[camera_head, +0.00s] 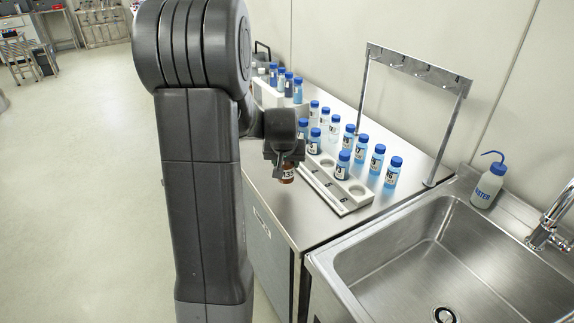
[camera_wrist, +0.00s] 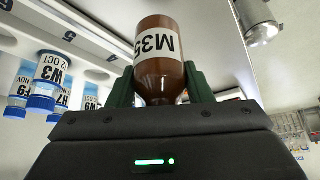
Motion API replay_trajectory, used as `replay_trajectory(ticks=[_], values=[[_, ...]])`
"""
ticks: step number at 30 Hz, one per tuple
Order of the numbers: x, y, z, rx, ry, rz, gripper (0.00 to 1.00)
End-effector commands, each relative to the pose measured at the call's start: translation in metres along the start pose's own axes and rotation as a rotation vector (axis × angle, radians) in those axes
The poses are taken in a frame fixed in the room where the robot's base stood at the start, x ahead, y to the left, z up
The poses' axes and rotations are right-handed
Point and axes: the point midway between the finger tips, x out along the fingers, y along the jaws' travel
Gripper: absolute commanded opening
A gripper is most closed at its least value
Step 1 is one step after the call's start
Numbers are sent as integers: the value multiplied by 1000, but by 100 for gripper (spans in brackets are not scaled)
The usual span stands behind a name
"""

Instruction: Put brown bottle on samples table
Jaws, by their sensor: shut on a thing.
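A brown bottle (camera_wrist: 160,70) with a white label reading M35 is gripped between the green fingers of my gripper (camera_wrist: 160,88) in the wrist view. In the head view the bottle (camera_head: 287,173) shows just below my gripper (camera_head: 285,155), at the left edge of the steel samples table (camera_head: 272,205). The gripper is shut on the bottle. Whether the bottle touches the tabletop cannot be told. My arm hides part of the table's left side.
Several blue-capped bottles (camera_head: 377,159) stand on the table around a white numbered rack (camera_head: 345,200) with empty holes. A metal frame (camera_head: 440,125) rises behind them. A sink (camera_head: 440,260) and a water wash bottle (camera_head: 488,185) are at the right. Open floor (camera_head: 80,200) lies at the left.

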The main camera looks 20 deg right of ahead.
Motion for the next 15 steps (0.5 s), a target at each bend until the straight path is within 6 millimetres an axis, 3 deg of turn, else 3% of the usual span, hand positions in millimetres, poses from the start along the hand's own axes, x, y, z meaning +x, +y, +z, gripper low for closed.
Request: replay_trajectory(ticks=[9, 15], values=[[32, 0, 19, 1, -1, 0, 19], [35, 0, 20, 1, 2, 0, 19]])
